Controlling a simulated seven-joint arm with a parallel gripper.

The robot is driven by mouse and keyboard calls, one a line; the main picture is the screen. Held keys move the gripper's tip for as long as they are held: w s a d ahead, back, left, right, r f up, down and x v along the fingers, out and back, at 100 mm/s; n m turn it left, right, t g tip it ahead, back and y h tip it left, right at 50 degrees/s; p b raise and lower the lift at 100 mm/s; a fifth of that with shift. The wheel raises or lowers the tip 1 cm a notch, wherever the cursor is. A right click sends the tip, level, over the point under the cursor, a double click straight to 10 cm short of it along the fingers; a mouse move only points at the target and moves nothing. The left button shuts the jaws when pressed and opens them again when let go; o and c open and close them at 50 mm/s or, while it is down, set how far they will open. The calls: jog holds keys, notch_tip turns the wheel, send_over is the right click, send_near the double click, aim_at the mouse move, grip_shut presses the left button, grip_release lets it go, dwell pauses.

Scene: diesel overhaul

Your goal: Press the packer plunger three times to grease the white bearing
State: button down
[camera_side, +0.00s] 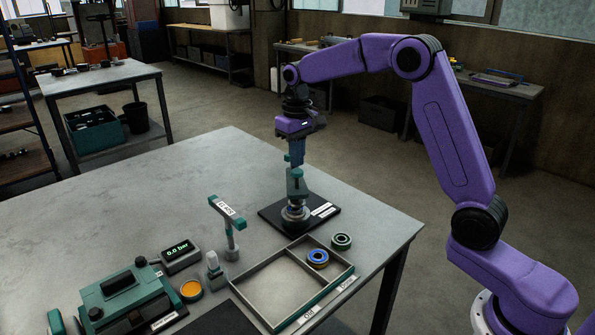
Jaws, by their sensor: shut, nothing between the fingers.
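The packer stands upright on a black base plate (273,214) near the middle of the table. Its teal plunger (297,187) is at the top, above a grey round body (295,214). My gripper (296,163) points straight down directly over the plunger, shut and empty. Its fingertips are at or just above the plunger top; I cannot tell whether they touch. The white bearing cannot be made out clearly; pale rings show low in the packer, but they are small and partly hidden.
A divided tray (262,312) in front holds a blue-ringed bearing (317,258); a dark green bearing (341,241) sits at its far corner. A teal T-handled tool (229,220), a pressure display (180,252) and an orange-filled tin (191,290) stand left. The table's back left is clear.

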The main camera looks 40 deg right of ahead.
aim_at(297, 171)
jog(key=shift+f, duration=0.15)
jog(key=shift+f, duration=1.4)
jog(key=shift+r, duration=1.55)
jog(key=shift+r, duration=2.5)
